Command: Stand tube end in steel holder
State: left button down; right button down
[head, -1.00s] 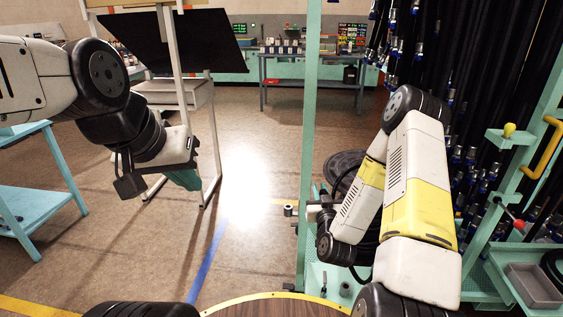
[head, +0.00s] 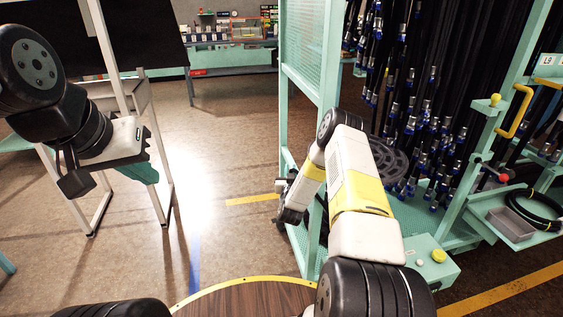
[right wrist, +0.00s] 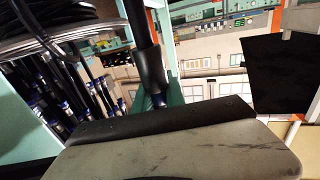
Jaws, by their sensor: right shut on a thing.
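My left gripper (head: 143,172), with teal fingers under a pale body, hangs at left over open floor, away from the tube. Its finger gap is not visible. I cannot pick out the steel holder in either current view.
A green frame post (head: 326,130) stands close beside my right arm. Many black hoses with blue fittings (head: 435,95) hang at right. A grey tray (head: 511,224) sits on a green shelf. A white-legged stand (head: 160,200) is at left. The middle floor (head: 225,150) is clear.

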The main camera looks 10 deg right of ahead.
jog(key=shift+w+d+f+h, duration=0.15)
jog(key=shift+w+d+f, duration=0.15)
jog(key=shift+w, duration=0.25)
jog(key=shift+w+d+f+h, duration=0.2)
jog(key=shift+w+f, duration=0.15)
jog(key=shift+w, duration=0.15)
jog(key=shift+s+f, duration=0.1)
jog(key=shift+f, duration=2.75)
jog(key=shift+f, duration=2.1)
jog(key=shift+f, duration=0.35)
jog(key=shift+f, duration=0.25)
